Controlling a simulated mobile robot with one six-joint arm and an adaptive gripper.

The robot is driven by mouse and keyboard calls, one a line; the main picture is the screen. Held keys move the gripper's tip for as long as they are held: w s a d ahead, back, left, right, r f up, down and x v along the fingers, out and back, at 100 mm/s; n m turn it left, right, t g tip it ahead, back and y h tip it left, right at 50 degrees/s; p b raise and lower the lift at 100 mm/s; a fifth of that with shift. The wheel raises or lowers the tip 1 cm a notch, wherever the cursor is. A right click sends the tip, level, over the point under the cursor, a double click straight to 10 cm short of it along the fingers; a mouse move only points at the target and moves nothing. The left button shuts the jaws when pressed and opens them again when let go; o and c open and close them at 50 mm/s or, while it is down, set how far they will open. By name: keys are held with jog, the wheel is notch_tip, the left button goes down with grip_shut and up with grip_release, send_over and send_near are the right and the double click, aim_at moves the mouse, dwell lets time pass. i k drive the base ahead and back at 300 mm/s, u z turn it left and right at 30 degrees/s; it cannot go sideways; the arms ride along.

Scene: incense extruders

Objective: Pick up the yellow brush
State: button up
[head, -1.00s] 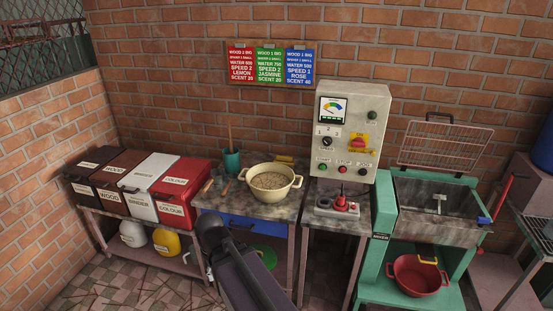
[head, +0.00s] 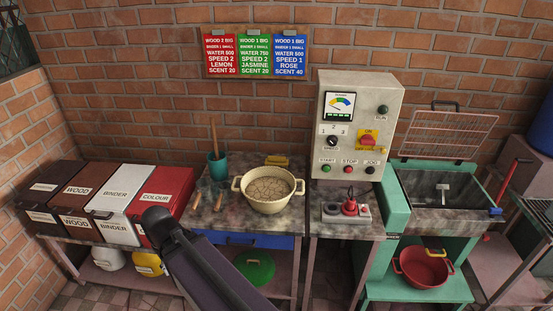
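A small yellow object (head: 277,161) lies at the back of the worktable, against the brick wall, just behind the cream pot. It looks like the yellow brush, but it is small and partly hidden by the pot, so its bristles cannot be made out. My dark arm reaches up from the bottom of the head view, left of the pot and in front of the table. No gripper fingers can be seen.
The cream pot (head: 268,190) with brown contents stands on the worktable (head: 235,222). A teal cup (head: 217,168) with a wooden stick and scoop-like tools (head: 209,191) are left of it. The control box (head: 357,130) rises at right; labelled bins (head: 115,204) stand at left.

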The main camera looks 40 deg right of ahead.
aim_at(282, 161)
jog(key=z, duration=0.3)
jog(key=i, duration=0.7)
jog(key=z, duration=0.9)
jog(key=i, duration=0.7)
jog(key=z, duration=0.45)
